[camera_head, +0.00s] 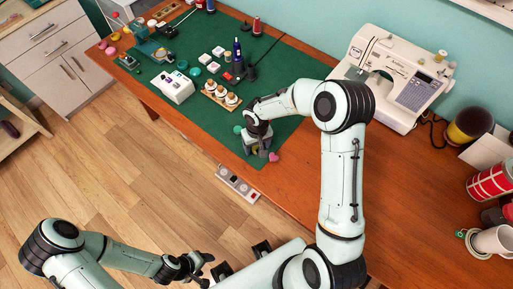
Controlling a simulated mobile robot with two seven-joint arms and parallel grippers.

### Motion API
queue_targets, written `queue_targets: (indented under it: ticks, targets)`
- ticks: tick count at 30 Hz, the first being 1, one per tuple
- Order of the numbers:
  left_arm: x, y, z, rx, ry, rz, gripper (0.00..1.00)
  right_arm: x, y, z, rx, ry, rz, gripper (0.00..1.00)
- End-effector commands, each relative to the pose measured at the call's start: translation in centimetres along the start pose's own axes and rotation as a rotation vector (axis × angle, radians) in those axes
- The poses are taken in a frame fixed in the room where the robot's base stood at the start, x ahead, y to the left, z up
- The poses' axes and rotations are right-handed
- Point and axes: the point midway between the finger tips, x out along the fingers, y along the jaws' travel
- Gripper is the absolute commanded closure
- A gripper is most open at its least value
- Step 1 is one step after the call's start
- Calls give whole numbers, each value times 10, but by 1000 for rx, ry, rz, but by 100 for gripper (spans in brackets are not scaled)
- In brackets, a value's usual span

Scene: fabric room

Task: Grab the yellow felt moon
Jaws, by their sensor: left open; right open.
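I cannot clearly make out a yellow felt moon; it may be hidden under my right gripper. My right gripper (260,153) is open and points down at the front edge of the green mat (283,81). A pink heart-shaped piece (273,157) lies just right of its fingers, and a teal piece (238,129) lies to its left. A small yellow item (115,36), too small to identify, lies at the table's far left. My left gripper (207,270) is open and empty, low over the floor side, away from the table.
A wooden holder with several round white-topped items (221,97) stands left of my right gripper. A sewing machine (392,75) stands at right.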

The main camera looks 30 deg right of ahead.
Motion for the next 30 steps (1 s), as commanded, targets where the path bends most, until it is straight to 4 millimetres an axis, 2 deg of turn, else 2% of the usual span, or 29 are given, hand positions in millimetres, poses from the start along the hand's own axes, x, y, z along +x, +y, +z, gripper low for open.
queue_targets:
  ticks: [2,6,7,8,22,26,30]
  targets:
    - [0,0,0,0,0,0,39,0,0,0,0,0,0,30]
    - [0,0,0,0,0,0,39,0,0,0,0,0,0,76]
    - [0,0,0,0,0,0,39,0,0,0,0,0,0,85]
    - [0,0,0,0,0,0,39,0,0,0,0,0,0,89]
    - [0,0,0,0,0,0,39,-7,0,-1,0,2,0,90]
    - [-2,1,-1,0,1,0,39,-21,0,-1,0,4,1,90]
    - [-4,2,-2,1,2,1,39,-50,-1,-2,0,7,0,90]
